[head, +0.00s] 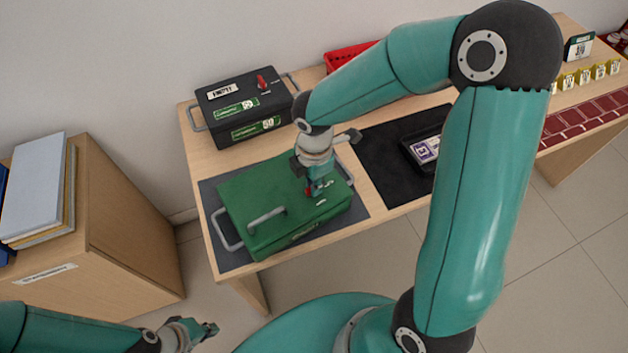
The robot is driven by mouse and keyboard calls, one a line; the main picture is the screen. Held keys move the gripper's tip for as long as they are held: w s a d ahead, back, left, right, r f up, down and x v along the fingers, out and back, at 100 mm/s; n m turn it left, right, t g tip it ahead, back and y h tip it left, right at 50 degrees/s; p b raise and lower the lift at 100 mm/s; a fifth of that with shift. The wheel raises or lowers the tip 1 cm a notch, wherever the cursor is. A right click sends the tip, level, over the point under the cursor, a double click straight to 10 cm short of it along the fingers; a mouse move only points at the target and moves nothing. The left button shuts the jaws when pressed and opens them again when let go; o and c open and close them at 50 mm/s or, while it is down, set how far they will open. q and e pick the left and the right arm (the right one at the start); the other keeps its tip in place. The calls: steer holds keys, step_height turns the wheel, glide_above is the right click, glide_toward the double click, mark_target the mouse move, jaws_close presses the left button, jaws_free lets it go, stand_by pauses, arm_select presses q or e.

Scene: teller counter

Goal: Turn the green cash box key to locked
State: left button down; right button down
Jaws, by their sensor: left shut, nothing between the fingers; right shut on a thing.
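The green cash box (250,190) sits on a dark mat on the wooden counter, with a grey handle on its lid and grey side handles. My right gripper (313,190) points down at the right part of the lid and is shut on the red key (308,191), which is mostly hidden by the fingers. Small light labels show beside the key, too small to read. Which way the key points cannot be told. My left gripper (207,330) is shut and empty, low at the left, in front of the counter and apart from the box.
A black cash box (226,128) with its own red key (263,83) stands behind the green one. A dark tray (407,157) lies on a black mat (374,152) to the right. A side cabinet (135,240) with binders stands at the left. A red basket (345,55) is behind.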

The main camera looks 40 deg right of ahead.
stand_by(0.3)
steer(key=c, duration=1.2)
jaws_free()
step_height(320, 180, up, 12)
steer(key=shift+f, duration=0.1)
